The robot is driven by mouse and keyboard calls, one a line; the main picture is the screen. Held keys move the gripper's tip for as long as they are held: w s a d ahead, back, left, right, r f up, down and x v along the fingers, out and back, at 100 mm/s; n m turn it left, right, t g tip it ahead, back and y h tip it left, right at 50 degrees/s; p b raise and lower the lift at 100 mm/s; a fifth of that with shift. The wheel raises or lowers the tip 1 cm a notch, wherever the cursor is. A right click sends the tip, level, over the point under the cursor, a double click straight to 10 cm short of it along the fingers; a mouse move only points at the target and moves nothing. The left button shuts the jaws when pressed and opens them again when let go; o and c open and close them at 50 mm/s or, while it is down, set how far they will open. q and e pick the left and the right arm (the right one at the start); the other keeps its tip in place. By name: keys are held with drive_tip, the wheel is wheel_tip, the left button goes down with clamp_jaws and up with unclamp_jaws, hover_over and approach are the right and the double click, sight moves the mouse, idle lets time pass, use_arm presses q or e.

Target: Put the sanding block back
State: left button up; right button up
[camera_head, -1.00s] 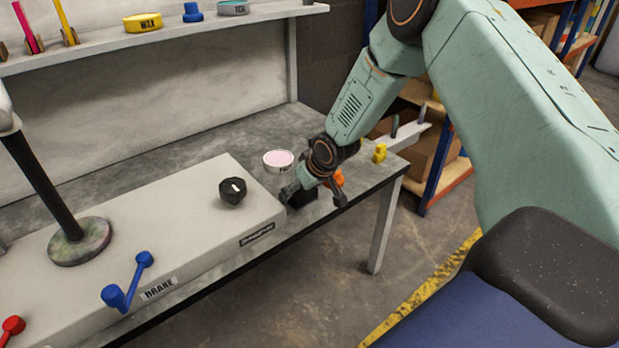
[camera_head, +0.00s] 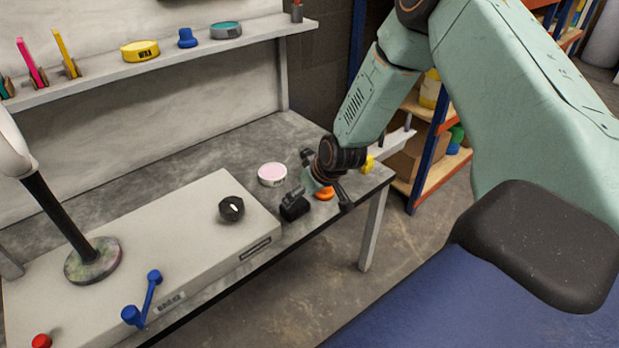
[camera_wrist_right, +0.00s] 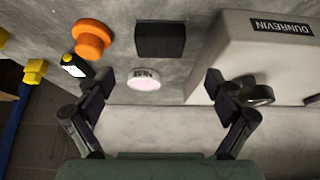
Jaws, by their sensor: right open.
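The sanding block appears to be the black block (camera_head: 294,209) on the grey bench, close to the right end of the light grey box. In the wrist view the black block (camera_wrist_right: 160,40) lies flat, beyond the fingertips and beside the box. My right gripper (camera_head: 318,199) hangs over the bench around the block and partly covers it in the head view. In the wrist view the right gripper (camera_wrist_right: 160,84) has its fingers spread wide, with nothing held between them. My left gripper is in neither view.
A pink-topped tin (camera_head: 272,174) stands behind the block, and an orange knob-shaped thing (camera_head: 325,193) is to its right. The light grey box (camera_head: 180,237) bears a black knob (camera_head: 231,208) and a blue crank (camera_head: 150,297). A shelf (camera_head: 170,66) runs along the back.

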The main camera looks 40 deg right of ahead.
sight(297, 206)
drive_tip(key=shift+p+v, duration=1.3)
drive_tip(key=shift+v, duration=0.4)
drive_tip(key=shift+f, duration=0.15)
drive_tip(key=b+x, duration=0.9)
drive_tip(key=b, duration=0.1)
drive_tip(key=shift+w+f, duration=0.2)
drive_tip(key=shift+f, duration=0.05)
drive_tip(key=shift+r, duration=0.15)
